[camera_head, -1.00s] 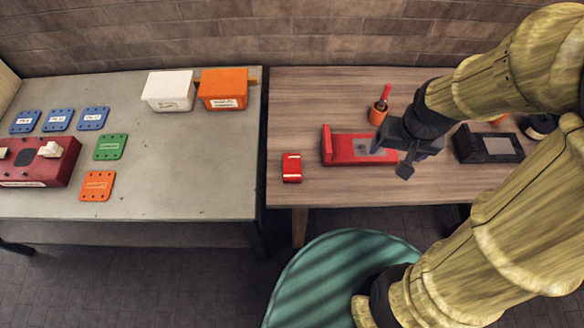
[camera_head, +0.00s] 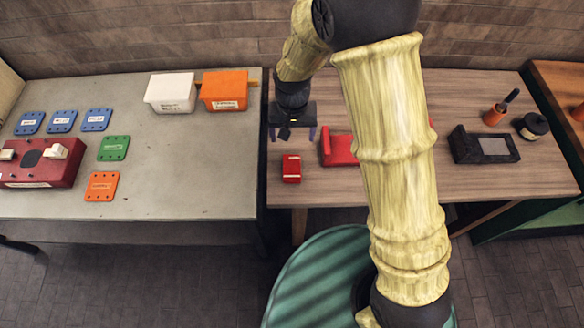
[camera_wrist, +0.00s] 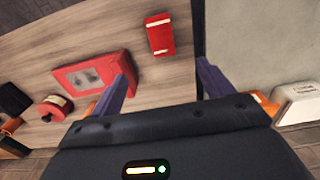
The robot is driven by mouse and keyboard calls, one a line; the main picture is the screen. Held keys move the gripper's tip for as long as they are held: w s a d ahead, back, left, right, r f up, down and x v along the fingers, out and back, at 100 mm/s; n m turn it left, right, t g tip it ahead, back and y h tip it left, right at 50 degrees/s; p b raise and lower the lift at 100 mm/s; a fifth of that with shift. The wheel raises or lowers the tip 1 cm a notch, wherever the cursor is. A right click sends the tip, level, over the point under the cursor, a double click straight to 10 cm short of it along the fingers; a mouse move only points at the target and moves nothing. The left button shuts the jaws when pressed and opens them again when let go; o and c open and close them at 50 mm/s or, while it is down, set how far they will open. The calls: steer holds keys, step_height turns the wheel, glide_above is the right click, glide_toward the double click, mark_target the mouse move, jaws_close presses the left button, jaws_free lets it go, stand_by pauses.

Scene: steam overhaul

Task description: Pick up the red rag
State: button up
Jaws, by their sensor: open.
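The red rag (camera_head: 291,168), a small folded red block with pale bands, lies on the wooden table near its left front edge. In the wrist view it (camera_wrist: 160,34) lies beyond the fingertips, roughly in line with the gap between them. My gripper (camera_head: 292,134) is open and empty, over the left part of the wooden table, behind the rag in the head view. Its two purple-grey fingers also show in the wrist view (camera_wrist: 163,76), apart from the rag.
A red fixture (camera_head: 338,151) stands right of the rag, partly hidden by my arm. A black box with a grey panel (camera_head: 494,146) is further right. The grey table (camera_head: 190,190) on the left bears white (camera_head: 171,93) and orange (camera_head: 224,91) bins. Table around the rag is clear.

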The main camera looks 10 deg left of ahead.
steer(key=shift+f, duration=0.1)
steer(key=p, duration=0.3)
glide_above(292, 166)
steer(key=f, duration=1.2)
steer(key=shift+s+d, duration=0.1)
steer(key=shift+s, duration=0.1)
steer(key=shift+f, duration=0.1)
steer(key=shift+f+p, duration=1.35)
steer(key=shift+f, duration=1.15)
steer(key=shift+w, duration=0.15)
steer(key=c, duration=1.2)
steer(key=shift+o, duration=0.2)
